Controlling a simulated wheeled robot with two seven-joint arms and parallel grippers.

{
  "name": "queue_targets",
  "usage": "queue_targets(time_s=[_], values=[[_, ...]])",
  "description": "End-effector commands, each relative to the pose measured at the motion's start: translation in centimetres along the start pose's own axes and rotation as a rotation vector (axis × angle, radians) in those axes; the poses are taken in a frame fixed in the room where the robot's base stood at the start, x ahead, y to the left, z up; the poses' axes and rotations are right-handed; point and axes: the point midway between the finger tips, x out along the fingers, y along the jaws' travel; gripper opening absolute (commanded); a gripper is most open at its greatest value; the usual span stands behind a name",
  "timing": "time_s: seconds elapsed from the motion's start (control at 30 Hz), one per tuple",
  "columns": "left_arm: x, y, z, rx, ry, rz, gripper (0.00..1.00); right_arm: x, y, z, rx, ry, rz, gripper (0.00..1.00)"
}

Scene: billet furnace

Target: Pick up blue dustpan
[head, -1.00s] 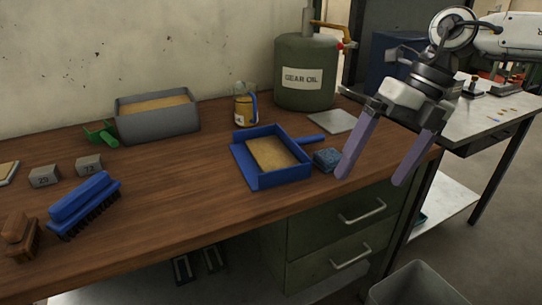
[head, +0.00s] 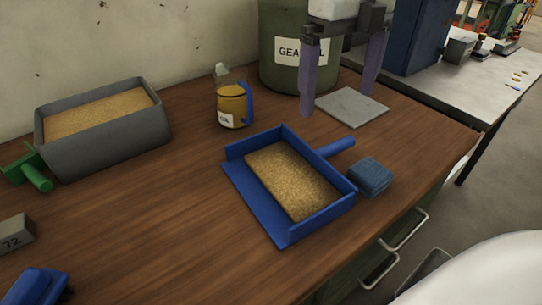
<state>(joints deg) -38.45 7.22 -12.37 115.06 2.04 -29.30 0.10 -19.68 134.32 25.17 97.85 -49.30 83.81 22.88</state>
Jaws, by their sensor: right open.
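The blue dustpan (head: 254,202) lies flat on the wooden bench, with a tan, grainy slab or fill inside it. Its blue handle (head: 338,146) points to the upper right, toward the back of the bench. My right gripper (head: 339,95) is open and empty, with its two purple fingers pointing down. In the picture it is above and beyond the handle, in front of the gear oil can and by the grey plate; the fingers appear apart from the dustpan. My left gripper is out of view.
A blue sponge-like block (head: 371,176) sits right beside the dustpan and handle. A grey plate (head: 352,109), a jar (head: 232,105) and a green gear oil can (head: 281,60) stand behind. A grey bin (head: 150,125) and green scoop (head: 35,176) are left. Bare wood lies left of the dustpan.

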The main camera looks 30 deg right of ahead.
Motion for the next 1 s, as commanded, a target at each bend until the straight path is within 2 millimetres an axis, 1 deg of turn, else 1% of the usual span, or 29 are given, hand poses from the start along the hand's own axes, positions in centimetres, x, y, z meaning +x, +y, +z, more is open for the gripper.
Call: queue_targets(time_s=[0.1, 0.3, 0.47, 0.6, 0.7, 0.8, 1.0], values=[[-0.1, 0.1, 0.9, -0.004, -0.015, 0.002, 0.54, 1.5, 0.0, -0.1, 0.0, 0.004, 0.001, 1.0], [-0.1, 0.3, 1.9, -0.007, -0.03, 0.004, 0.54, 4.4, 0.0, -0.1, 0.0, 0.004, 0.002, 1.0], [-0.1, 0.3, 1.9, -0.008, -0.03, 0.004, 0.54, 6.0, 0.0, -0.2, 0.0, 0.004, 0.003, 1.0], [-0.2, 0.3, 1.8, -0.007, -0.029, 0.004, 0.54, 8.2, -0.1, -0.3, 0.0, 0.005, 0.003, 1.0], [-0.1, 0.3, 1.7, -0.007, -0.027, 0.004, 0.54, 9.4, -0.1, -0.3, 0.0, 0.004, 0.002, 1.0], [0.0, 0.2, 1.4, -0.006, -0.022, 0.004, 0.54, 10.0, -0.1, -0.2, 0.0, 0.001, 0.001, 1.0], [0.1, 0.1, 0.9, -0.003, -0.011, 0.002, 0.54, 10.1, -0.1, -0.2, 0.001, 0.0, 0.001, 1.0]])
